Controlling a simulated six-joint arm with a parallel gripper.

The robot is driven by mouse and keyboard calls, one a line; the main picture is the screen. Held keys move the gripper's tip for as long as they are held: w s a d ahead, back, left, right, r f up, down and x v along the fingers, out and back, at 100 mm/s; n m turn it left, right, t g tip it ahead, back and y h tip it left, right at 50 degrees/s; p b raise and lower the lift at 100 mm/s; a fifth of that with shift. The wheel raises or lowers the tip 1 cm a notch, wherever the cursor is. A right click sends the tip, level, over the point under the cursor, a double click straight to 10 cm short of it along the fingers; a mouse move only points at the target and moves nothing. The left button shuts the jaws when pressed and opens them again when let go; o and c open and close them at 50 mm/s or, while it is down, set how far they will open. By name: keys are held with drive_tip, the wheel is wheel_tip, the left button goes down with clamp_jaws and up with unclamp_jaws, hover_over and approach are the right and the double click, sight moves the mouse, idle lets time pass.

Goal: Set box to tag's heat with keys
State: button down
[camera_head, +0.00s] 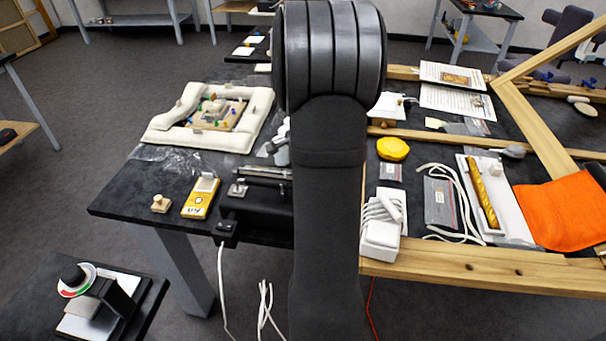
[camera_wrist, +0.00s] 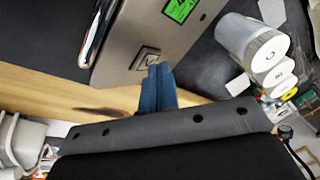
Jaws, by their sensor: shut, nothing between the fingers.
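The box (camera_wrist: 135,28) shows in the wrist view as a beige-grey case with a lit green display (camera_wrist: 180,9) at the top edge; I cannot read the display. A square key (camera_wrist: 147,58) with a tick-like mark is on its face. My gripper (camera_wrist: 156,68) is shut and empty, its blue-grey fingertips just below that key; whether they touch it I cannot tell. Other keys are not in view. In the head view my arm hides the gripper and the box. A yellow block (camera_head: 196,210) with dark writing lies at the left; I cannot tell if it is the tag.
White cylinders with marked ends (camera_wrist: 246,42) stand right of the box in the wrist view. In the head view, a white block with cables (camera_head: 380,236) sits right of my arm, near the wooden beam (camera_head: 470,268). An orange cloth (camera_head: 565,214) lies far right.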

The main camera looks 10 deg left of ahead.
drive_tip(key=shift+s+f, duration=0.2)
drive_tip(key=shift+f, duration=0.05)
drive_tip(key=shift+w+r, duration=0.1)
idle(0.6)
drive_tip(key=shift+w+r, duration=0.4)
drive_tip(key=shift+r, duration=0.2)
drive_tip(key=shift+w+r, duration=0.45)
drive_tip(key=shift+r, duration=0.25)
drive_tip(key=shift+w+r, duration=0.45)
drive_tip(key=shift+r, duration=0.3)
drive_tip(key=shift+w+r, duration=0.45)
drive_tip(key=shift+r, duration=0.25)
drive_tip(key=shift+s+f, duration=0.1)
drive_tip(key=w+r, duration=0.2)
drive_tip(key=r, duration=0.1)
drive_tip(key=shift+w+r, duration=0.1)
drive_tip(key=shift+r, duration=0.1)
drive_tip(key=shift+f, duration=0.15)
